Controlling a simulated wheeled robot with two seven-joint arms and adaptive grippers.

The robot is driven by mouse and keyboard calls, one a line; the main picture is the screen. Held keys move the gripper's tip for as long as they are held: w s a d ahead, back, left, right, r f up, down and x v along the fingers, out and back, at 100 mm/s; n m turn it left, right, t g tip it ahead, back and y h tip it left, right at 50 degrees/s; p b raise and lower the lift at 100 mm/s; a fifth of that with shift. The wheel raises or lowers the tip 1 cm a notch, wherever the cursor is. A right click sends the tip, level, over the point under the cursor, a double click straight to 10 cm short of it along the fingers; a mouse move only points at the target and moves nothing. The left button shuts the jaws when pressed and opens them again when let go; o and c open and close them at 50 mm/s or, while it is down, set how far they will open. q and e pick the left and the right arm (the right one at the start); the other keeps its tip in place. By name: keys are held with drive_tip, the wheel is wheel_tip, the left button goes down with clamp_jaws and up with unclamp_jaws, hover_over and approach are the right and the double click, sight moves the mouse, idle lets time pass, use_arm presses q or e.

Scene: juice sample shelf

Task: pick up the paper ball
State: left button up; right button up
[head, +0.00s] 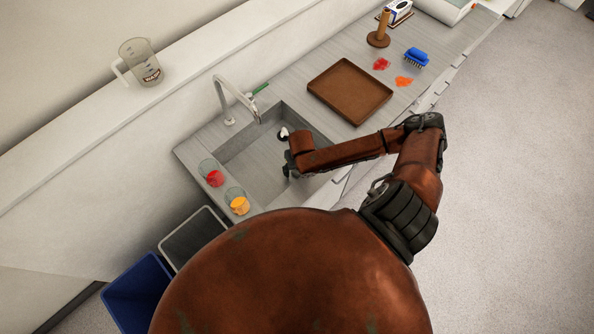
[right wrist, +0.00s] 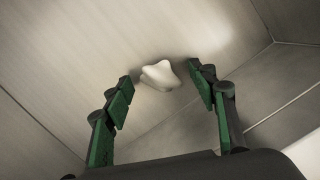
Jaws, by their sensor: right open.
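The paper ball (right wrist: 158,75) is a small white crumpled lump on the sink floor in the right wrist view. In the head view, a small white shape (head: 283,132) with a dark spot beside it shows in the sink (head: 238,158), next to my right gripper (head: 289,167). My right gripper also shows in the right wrist view (right wrist: 163,90), with its two green-padded fingers spread. The ball lies ahead, between the lines of the fingertips, with gaps on both sides. Nothing is held. In the head view my arm partly hides the sink and the fingers. My left gripper is not in view.
A tap (head: 232,100) stands behind the sink. Glasses with red (head: 215,179) and orange (head: 240,205) contents stand at its left end. A brown tray (head: 350,91) lies to the right. Sink walls surround the gripper. A blue bin (head: 135,291) stands at lower left.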

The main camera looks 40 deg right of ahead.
drive_tip(key=c, duration=1)
drive_tip(key=shift+c, duration=0.2)
